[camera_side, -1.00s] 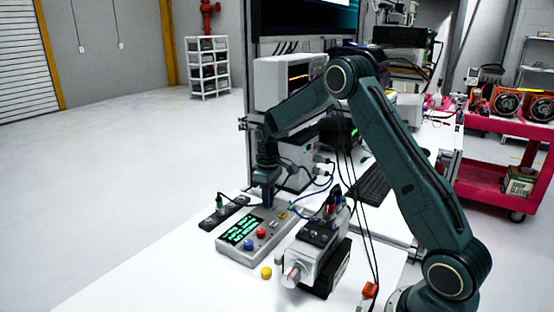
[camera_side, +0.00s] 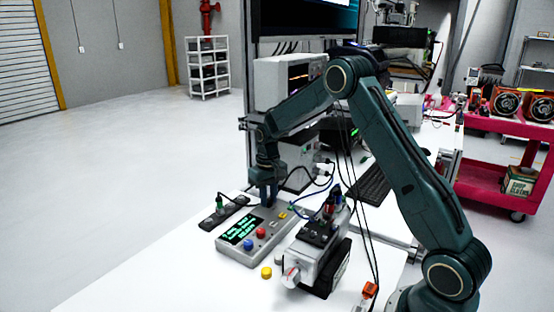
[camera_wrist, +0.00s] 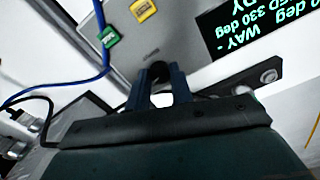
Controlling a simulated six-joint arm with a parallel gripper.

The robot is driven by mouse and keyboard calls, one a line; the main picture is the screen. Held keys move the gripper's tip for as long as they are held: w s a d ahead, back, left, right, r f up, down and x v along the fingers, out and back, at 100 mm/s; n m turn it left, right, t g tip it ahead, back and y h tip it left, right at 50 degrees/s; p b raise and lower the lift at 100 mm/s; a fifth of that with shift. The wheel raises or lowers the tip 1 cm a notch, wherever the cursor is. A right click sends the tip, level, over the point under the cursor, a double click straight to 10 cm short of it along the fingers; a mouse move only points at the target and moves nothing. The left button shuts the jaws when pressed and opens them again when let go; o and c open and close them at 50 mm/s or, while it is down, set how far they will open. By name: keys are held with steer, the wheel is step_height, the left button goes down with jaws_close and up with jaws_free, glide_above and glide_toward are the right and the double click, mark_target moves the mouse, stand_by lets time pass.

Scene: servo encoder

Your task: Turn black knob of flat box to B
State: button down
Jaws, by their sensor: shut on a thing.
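The flat box (camera_side: 274,243) is light grey and lies on the white table, with a dark screen (camera_side: 241,229) of green text. Its top also shows in the wrist view (camera_wrist: 195,38), where the screen (camera_wrist: 248,30) is upside down and a line reads 330 deg. My gripper (camera_side: 269,204) points down at the box's far end. In the wrist view its two fingers (camera_wrist: 158,84) are closed on either side of the round black knob (camera_wrist: 158,70). The fingers hide part of the knob, and I cannot read its pointer or a letter B.
A red button (camera_side: 261,232) and a blue button (camera_side: 248,244) stand on the box. A grey motor unit (camera_side: 312,256) with cables is close on its right. A black strip (camera_side: 213,221) lies at its left. A yellow cap (camera_side: 266,272) sits on the table in front.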

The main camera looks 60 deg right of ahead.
mark_target(269, 201)
steer(key=shift+m, duration=1.3)
steer(key=c, duration=1.2)
jaws_free()
steer(key=shift+c, duration=0.2)
steer(key=shift+r, duration=0.15)
step_height(269, 201, up, 14)
steer(key=shift+f, duration=0.2)
